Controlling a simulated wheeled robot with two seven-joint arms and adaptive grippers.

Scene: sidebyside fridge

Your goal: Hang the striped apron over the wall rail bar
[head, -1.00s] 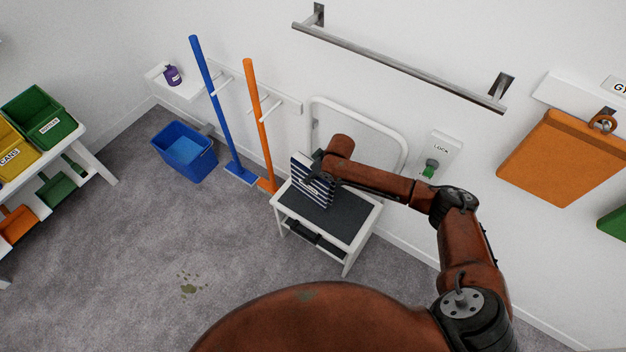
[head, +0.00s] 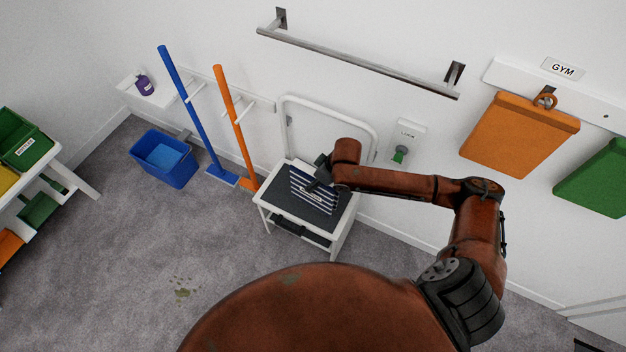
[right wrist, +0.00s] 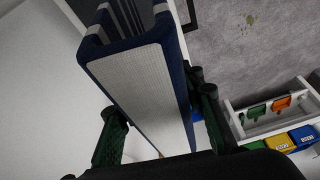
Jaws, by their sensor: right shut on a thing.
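The striped apron (head: 305,190), navy with white stripes, is held by my right gripper (head: 318,182) just over the dark top of a small white stand; I cannot tell whether it touches the top. In the right wrist view the folded apron (right wrist: 135,85) lies between the two fingers of my right gripper (right wrist: 160,125), showing a pale face and navy edges. The wall rail bar (head: 360,64) is a grey metal bar on two brackets, higher on the wall and above the gripper. It is empty. My left gripper is not in view.
The white stand (head: 265,200) is against the wall. A blue broom (head: 190,110), an orange broom (head: 232,120) and a blue bin (head: 162,160) are to its left. The wall below the bar has a green-knobbed lock plate (head: 407,138).

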